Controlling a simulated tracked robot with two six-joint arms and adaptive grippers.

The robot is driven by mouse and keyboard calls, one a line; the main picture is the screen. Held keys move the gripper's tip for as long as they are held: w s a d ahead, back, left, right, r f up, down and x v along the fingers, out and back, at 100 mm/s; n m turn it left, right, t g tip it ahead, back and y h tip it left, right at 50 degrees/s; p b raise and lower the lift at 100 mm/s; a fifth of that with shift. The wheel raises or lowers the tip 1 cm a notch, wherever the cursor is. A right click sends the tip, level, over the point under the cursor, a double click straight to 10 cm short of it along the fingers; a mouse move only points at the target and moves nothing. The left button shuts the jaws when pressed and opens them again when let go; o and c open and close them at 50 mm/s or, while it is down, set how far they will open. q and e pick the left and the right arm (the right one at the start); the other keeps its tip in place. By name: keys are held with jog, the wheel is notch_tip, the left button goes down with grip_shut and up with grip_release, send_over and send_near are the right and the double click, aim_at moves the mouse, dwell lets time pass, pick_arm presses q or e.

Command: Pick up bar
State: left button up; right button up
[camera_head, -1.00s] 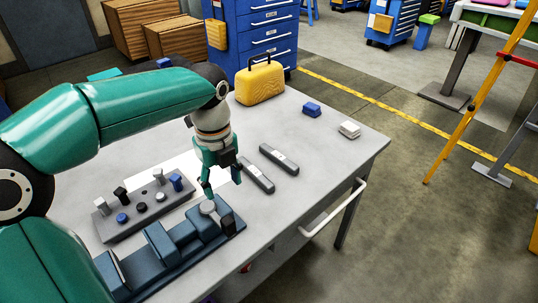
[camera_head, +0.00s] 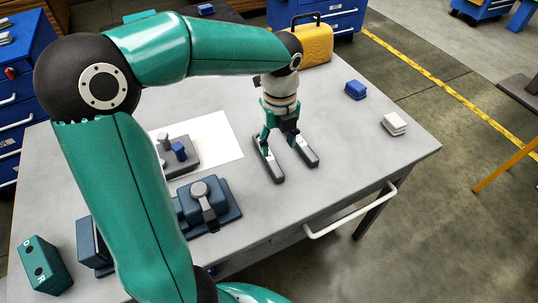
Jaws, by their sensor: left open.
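Two dark grey bars lie side by side on the grey table (camera_head: 400,165): a left bar (camera_head: 271,170) and a right bar (camera_head: 308,155). Each has a lighter patch near its middle. My left gripper (camera_head: 279,147) is open and points down over the far part of the bars. One finger is at the left bar and the other is near the right bar. I cannot tell whether the fingers touch either bar. Nothing shows held between them. My right gripper is out of the frame.
A blue jig (camera_head: 228,212) and a grey tray with pegs (camera_head: 185,165) stand left of the bars, partly behind my arm. A yellow case (camera_head: 312,45), blue blocks (camera_head: 356,90) and white blocks (camera_head: 394,124) are farther back. The table between is clear.

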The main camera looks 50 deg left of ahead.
pick_arm(q)
send_over(275, 166)
jog(key=d, duration=0.1)
notch_tip(275, 166, down, 6)
jog(key=shift+s+r, duration=0.15)
jog(key=f, duration=0.2)
jog(key=a+f, duration=0.1)
jog(key=f, duration=0.1)
jog(key=shift+b, duration=0.3)
jog(key=shift+f, duration=0.55)
grip_shut()
jog(key=shift+w, duration=0.2)
